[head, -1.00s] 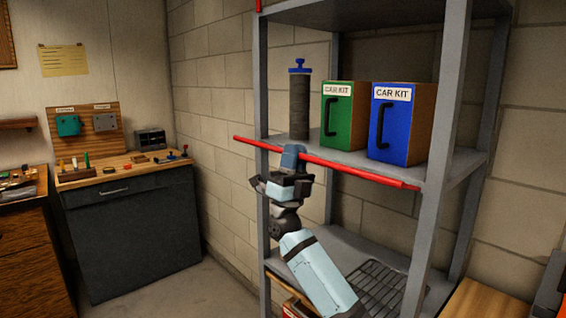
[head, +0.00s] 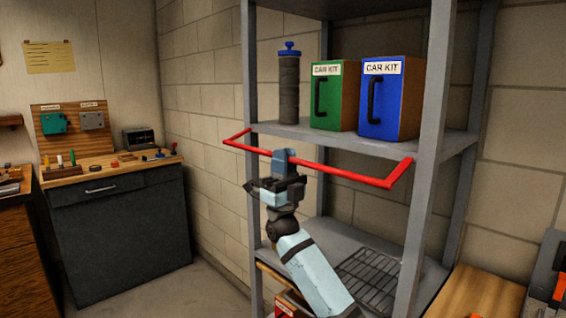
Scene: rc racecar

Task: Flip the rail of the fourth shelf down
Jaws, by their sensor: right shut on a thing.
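The red rail (head: 335,173) is a long bar with a short side arm at each end, hinged at the front posts of the grey shelf unit. It hangs out in front of the posts, its bar a little below the front edge of the shelf (head: 330,141) that holds the car kits. My right gripper (head: 284,158) is shut on the rail, left of the bar's middle, with its arm rising from below. The fingertips hide a short piece of the bar. My left gripper is out of view.
On that shelf stand a dark cylinder with a blue cap (head: 289,90), a green car kit box (head: 330,95) and a blue car kit box (head: 386,98). A wire rack (head: 366,275) lies on the shelf below. A dark workbench (head: 120,225) stands at the left.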

